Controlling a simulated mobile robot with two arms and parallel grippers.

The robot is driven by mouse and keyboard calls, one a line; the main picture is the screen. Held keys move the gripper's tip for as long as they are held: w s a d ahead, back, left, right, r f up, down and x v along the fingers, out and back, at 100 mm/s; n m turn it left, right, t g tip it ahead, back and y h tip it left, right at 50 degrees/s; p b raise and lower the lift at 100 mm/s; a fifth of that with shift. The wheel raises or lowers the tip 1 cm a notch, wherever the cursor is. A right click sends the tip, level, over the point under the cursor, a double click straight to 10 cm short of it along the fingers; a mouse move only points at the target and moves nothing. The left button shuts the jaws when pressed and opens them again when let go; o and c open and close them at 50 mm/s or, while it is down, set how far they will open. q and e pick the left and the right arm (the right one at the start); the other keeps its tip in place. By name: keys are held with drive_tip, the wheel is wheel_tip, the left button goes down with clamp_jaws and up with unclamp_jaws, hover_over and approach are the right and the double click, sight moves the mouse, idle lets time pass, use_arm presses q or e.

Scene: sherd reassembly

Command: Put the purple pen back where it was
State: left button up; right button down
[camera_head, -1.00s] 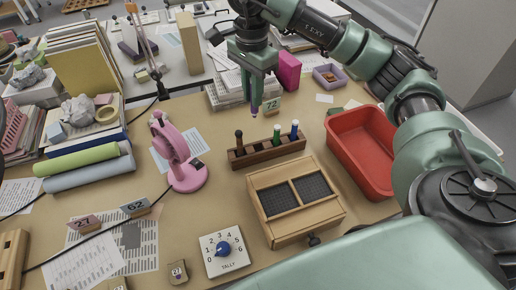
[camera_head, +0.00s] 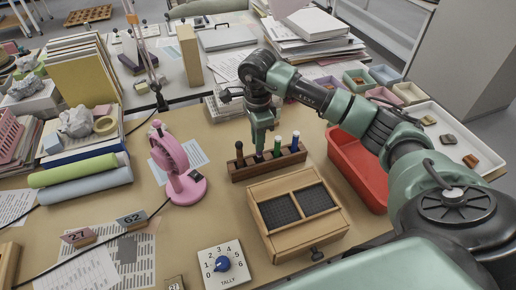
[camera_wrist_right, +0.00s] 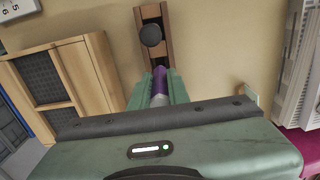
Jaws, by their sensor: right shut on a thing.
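The purple pen (camera_wrist_right: 160,82) is upright between the fingers of my right gripper (camera_head: 261,146), which is shut on it. The gripper is over the brown wooden pen rack (camera_head: 240,173), between the dark pen (camera_head: 239,152) on the left and the green-topped pen (camera_head: 277,146). The pen's lower end meets the rack in the head view; I cannot tell how deep it sits in a hole. A blue-topped pen (camera_head: 295,141) stands at the rack's right end. The right wrist view shows the rack (camera_wrist_right: 149,12) too. My left gripper is not in view.
A wooden box with dark grid panels (camera_head: 297,238) is in front of the rack. A red tray (camera_head: 350,165) is to the right, partly behind my arm. A pink fan (camera_head: 178,170) stands to the left. A tally dial (camera_head: 222,264) lies in front.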

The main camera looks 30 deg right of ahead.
wheel_tip(320, 180, down, 4)
drive_tip(key=shift+f, duration=0.25)
drive_tip(key=shift+f, duration=0.45)
drive_tip(key=c, duration=1.3)
unclamp_jaws()
drive_tip(key=shift+c, duration=0.2)
